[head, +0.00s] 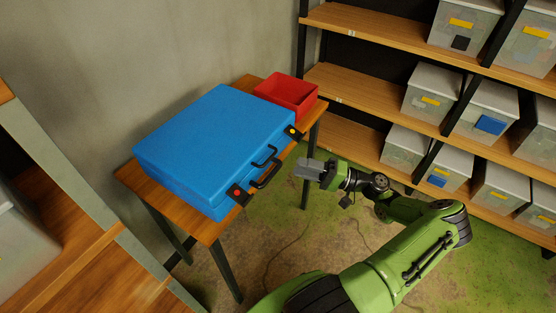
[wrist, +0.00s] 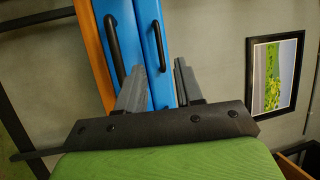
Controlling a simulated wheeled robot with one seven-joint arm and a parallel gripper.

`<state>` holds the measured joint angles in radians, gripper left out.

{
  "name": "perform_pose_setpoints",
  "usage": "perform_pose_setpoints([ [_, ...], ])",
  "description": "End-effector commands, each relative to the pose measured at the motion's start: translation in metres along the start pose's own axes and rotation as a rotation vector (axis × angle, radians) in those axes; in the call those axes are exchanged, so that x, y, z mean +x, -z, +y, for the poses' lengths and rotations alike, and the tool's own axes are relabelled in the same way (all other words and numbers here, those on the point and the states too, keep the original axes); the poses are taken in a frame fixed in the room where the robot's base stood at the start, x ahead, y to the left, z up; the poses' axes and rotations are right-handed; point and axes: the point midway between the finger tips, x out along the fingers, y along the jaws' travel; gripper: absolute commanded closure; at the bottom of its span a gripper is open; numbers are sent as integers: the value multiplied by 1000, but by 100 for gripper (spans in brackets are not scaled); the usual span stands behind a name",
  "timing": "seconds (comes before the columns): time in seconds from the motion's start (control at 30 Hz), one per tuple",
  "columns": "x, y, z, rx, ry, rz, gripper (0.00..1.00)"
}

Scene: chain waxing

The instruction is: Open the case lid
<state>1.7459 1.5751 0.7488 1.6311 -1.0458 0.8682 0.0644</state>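The blue case (head: 190,165) lies flat on a wooden table, its lid (head: 215,135) down. Its front has two black handles, a smaller upper one (head: 264,156) and a larger lower one (head: 266,174). Black latches sit at either side, one with a red dot (head: 237,193) and one with an orange dot (head: 292,131). My gripper (head: 302,167) is in front of the case, apart from it and empty. In the wrist view its two fingers (wrist: 160,68) are spread, with the blue case front (wrist: 138,25) and both handles beyond them.
A red open bin (head: 286,93) stands on the table (head: 208,229) beside the case's far end. Shelves (head: 365,93) with several grey boxes are at the right. Wooden shelving (head: 60,245) is at the lower left. Green-brown floor is clear in front of the table.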

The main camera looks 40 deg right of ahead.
Motion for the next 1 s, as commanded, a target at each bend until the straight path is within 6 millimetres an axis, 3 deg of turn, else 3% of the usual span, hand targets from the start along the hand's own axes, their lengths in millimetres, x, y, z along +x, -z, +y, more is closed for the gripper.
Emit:
perform_pose_setpoints([
  [0.1,31,-1,0,3,0,-7,64],
  [0.3,68,-1,1,1,0,-4,64],
  [0.67,78,0,1,1,-1,-1,64],
  [0.9,78,0,1,1,-1,-1,100],
  [1.0,78,0,1,1,-1,-1,100],
])
